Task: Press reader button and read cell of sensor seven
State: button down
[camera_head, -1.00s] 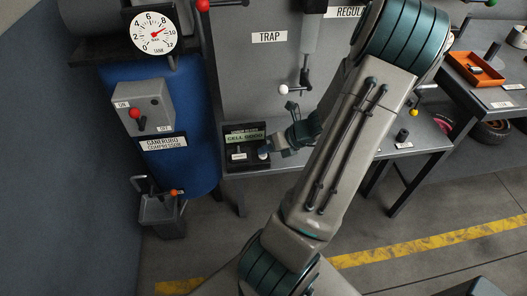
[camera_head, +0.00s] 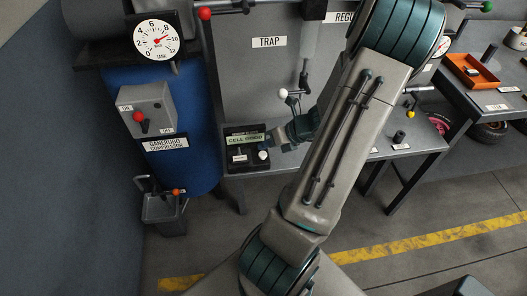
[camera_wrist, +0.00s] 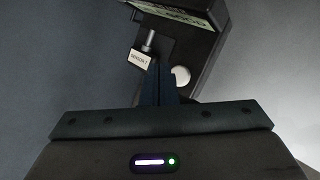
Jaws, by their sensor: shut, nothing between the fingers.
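The reader (camera_head: 233,158) is a black box on the grey bench, left of my gripper. Its pale green display (camera_head: 247,139) shows "CELL" and digits too small to read surely. A round white button (camera_head: 263,155) sits at its front right; it also shows in the wrist view (camera_wrist: 181,76). A small sensor with a white tag (camera_wrist: 139,60) stands in the reader, left of the button; the tag seems to read "SENSOR 7". My gripper (camera_wrist: 158,68) is shut and empty. Its fingertips are close beside the button; contact cannot be told.
The blue compressor tank (camera_head: 184,90) with a gauge (camera_head: 156,40) and switch box (camera_head: 147,110) stands left of the reader. A valve with a white knob (camera_head: 283,93) is behind my gripper. An orange tray (camera_head: 474,72) lies on the right bench.

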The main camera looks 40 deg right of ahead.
aim_at(266, 155)
notch_tip(266, 155, up, 4)
jog(key=p, duration=0.3)
jog(key=shift+r, duration=0.15)
dwell(0.5)
